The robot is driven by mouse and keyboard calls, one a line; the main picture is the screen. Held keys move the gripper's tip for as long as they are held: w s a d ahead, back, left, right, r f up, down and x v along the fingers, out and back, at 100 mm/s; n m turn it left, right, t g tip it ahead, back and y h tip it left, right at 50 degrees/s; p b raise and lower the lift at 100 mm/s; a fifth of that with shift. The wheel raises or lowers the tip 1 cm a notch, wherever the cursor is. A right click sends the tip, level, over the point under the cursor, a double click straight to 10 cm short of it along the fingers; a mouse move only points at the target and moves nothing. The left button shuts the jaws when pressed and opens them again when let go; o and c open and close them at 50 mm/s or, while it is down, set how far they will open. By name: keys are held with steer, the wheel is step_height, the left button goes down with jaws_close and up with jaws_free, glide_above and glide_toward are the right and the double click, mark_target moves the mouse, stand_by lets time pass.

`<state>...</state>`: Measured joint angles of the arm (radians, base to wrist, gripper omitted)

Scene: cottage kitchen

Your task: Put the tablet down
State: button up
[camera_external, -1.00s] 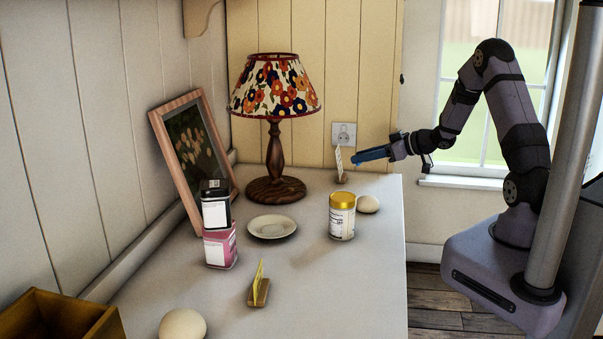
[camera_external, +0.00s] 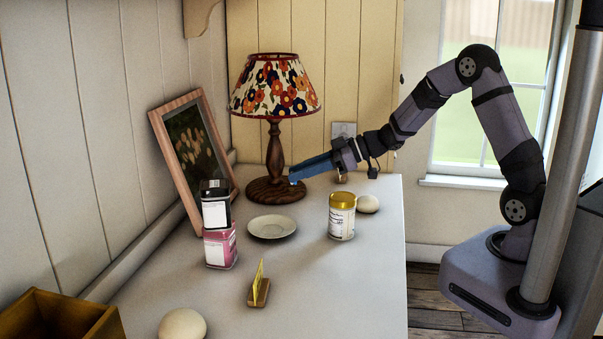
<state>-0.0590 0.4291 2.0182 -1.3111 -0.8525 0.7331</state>
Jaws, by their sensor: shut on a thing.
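My gripper (camera_external: 296,178) has long blue fingers and reaches in from the right above the back of the counter, in front of the lamp's foot. It is shut on the tablet (camera_external: 293,182), of which only a small light-blue bit shows at the fingertips. The rest of it is hidden or too small to make out. The fingertips are above and a little behind a small pale saucer (camera_external: 272,227), which looks empty.
A floral lamp (camera_external: 275,90) stands close by the fingers. Stacked tins (camera_external: 219,226) and a leaning picture frame (camera_external: 190,150) are left. The front right counter is clear.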

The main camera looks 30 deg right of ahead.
steer(key=s+a+r+n+g+y+b, duration=0.1)
steer(key=s+a+n+g+b, duration=0.15)
steer(key=s+a, duration=0.65)
glide_above(280, 266)
steer(key=shift+f, duration=1.25)
steer(key=shift+f+b, duration=0.55)
steer(key=shift+f, duration=4.45)
steer(key=shift+f, duration=0.2)
steer(key=o, duration=1.1)
steer(key=shift+r, duration=0.15)
